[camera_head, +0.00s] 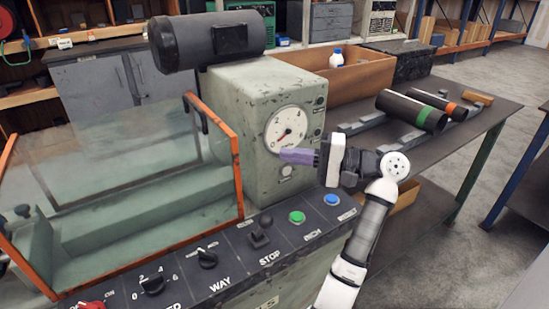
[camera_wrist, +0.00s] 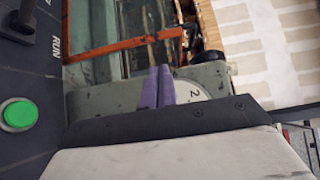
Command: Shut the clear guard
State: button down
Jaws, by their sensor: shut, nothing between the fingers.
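The clear guard (camera_head: 122,165) is a see-through panel with orange edges over the machine bed at the left of the head view. A black bracket or handle (camera_head: 195,112) sits at its upper right corner. In the wrist view an orange guard edge (camera_wrist: 125,46) crosses the top. I cannot tell how far the guard stands open. My gripper (camera_head: 283,155) has purple fingers, shut and empty, in front of the headstock's dial (camera_head: 286,129). The fingers are right of the guard, apart from it. The fingers (camera_wrist: 158,70) point toward the dial and guard in the wrist view.
The control panel (camera_head: 215,262) runs below with knobs, a green button (camera_head: 297,217) and a blue button (camera_head: 331,199). A dark motor (camera_head: 207,40) sits above the headstock (camera_head: 250,90). A table (camera_head: 455,150) with dark cylinders and a wooden box (camera_head: 352,82) stands at right.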

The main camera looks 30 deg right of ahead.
aim_at(252, 151)
jog(key=p+x, duration=0.1)
jog(key=x, duration=0.8)
jog(key=shift+p, duration=0.35)
